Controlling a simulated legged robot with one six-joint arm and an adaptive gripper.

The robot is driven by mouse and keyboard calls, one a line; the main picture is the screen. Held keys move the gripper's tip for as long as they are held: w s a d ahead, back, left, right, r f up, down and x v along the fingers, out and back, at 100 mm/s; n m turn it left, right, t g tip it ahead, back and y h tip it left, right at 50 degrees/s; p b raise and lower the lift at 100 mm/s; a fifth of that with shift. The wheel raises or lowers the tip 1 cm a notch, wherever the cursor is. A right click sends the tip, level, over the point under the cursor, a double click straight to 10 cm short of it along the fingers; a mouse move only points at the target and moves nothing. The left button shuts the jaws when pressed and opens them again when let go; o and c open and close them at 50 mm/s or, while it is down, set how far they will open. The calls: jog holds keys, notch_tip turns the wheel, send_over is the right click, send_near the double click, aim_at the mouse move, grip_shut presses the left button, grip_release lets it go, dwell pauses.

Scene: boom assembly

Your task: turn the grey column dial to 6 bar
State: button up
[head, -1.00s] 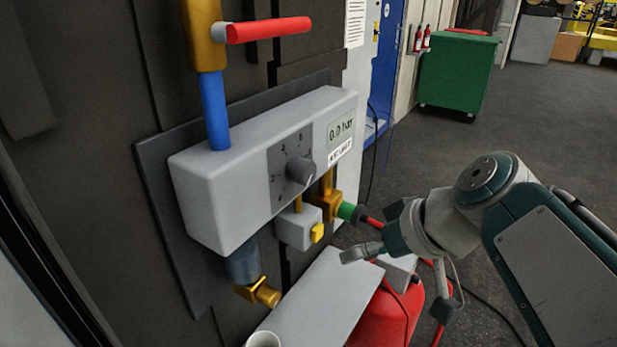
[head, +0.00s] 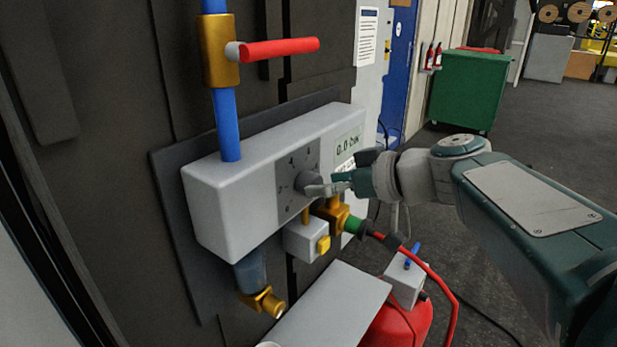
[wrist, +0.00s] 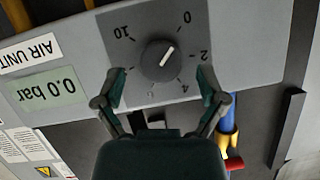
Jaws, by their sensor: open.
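The grey dial (head: 311,182) sits on a dark scale plate on the front of the grey air unit (head: 222,200). In the wrist view the dial (wrist: 161,61) carries a white pointer line, and the picture is upside down. Numbers 0, 2, 4 and 10 show around it; part of the scale is hidden by my gripper. The display (wrist: 52,88) reads 0.0 bar. My gripper (wrist: 160,84) is open, with one finger on either side of the dial's lower part in the wrist view. In the head view my gripper (head: 328,184) is at the dial; contact cannot be told.
A red lever (head: 280,48) on a blue pipe stands above the unit. A brass fitting with a green collar (head: 352,224) and red hose sits below the dial. A grey shelf (head: 330,305) and a red tank (head: 400,328) are lower down.

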jog(key=shift+x, duration=1.3)
jog(key=c, duration=1.1)
jog(key=shift+c, duration=0.2)
